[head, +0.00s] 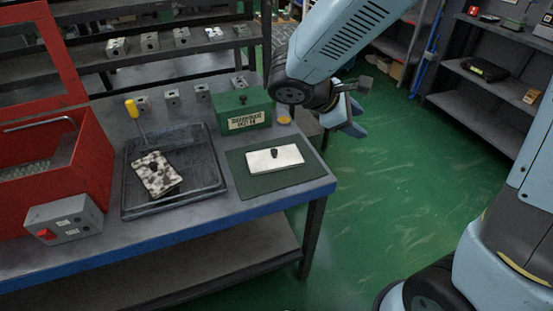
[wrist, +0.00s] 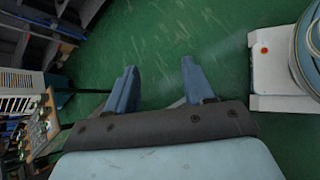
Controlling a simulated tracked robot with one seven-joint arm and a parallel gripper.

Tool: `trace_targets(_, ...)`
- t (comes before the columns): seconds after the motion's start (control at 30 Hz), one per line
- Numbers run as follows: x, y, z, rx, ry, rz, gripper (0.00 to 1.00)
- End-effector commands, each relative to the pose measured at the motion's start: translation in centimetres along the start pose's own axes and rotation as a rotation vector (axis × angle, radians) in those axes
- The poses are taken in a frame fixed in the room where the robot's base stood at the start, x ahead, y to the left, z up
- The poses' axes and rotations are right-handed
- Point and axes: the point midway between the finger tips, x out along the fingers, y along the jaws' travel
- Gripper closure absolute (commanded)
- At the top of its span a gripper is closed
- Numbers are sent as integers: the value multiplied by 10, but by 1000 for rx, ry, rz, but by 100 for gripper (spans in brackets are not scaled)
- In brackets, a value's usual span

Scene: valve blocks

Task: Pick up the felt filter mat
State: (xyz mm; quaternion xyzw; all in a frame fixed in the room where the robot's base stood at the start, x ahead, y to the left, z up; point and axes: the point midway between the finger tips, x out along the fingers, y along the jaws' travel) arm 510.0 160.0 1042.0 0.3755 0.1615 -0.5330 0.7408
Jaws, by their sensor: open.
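A white rectangular pad with a black knob (head: 275,160) lies on a dark green sheet (head: 247,187) near the bench's right end. A similar pad with brown-black blotches and a dark knob (head: 157,175) lies tilted in a black tray (head: 213,178) at the bench's middle. Both look like felt mats; I cannot tell which one the task names. My gripper (head: 357,108) is off the bench's right end, above the green floor, up and right of the white pad. In the wrist view my gripper (wrist: 160,78) has its fingers apart with only floor between them; neither pad shows there.
A green box with a label (head: 242,111) stands behind the white pad. A yellow-handled tool (head: 132,109) rises behind the tray. A red open-lidded case (head: 80,165) and a grey switch box (head: 63,218) stand at left. Small metal blocks (head: 172,96) line the back.

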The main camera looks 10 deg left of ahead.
Motion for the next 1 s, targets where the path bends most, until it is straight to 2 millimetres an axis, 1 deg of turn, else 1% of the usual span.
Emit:
trace_targets(0.03, -4, 0, -19, -75, -14, 41, 48)
trace_targets(0.17, -15, 2, -63, -253, -50, 160, 48)
trace_targets(0.2, -19, 1, -78, -306, -60, 198, 48)
trace_targets(0.27, -25, -1, -100, -384, -72, 256, 48)
trace_targets(0.3, -30, -3, -115, -436, -80, 297, 48)
trace_targets(0.37, -37, -8, -138, -512, -90, 356, 48)
trace_targets(0.4, -42, -12, -153, -560, -97, 396, 48)
trace_targets(0.5, -55, -25, -190, -673, -107, 496, 48)
trace_targets(0.6, -65, -39, -221, -762, -113, 579, 48)
trace_targets(0.7, -74, -51, -243, -826, -117, 643, 48)
trace_targets(0.8, -79, -59, -257, -866, -117, 684, 48)
trace_targets(0.9, -79, -62, -264, -883, -117, 702, 48)
trace_targets(1.0, -72, -56, -267, -886, -118, 706, 48)
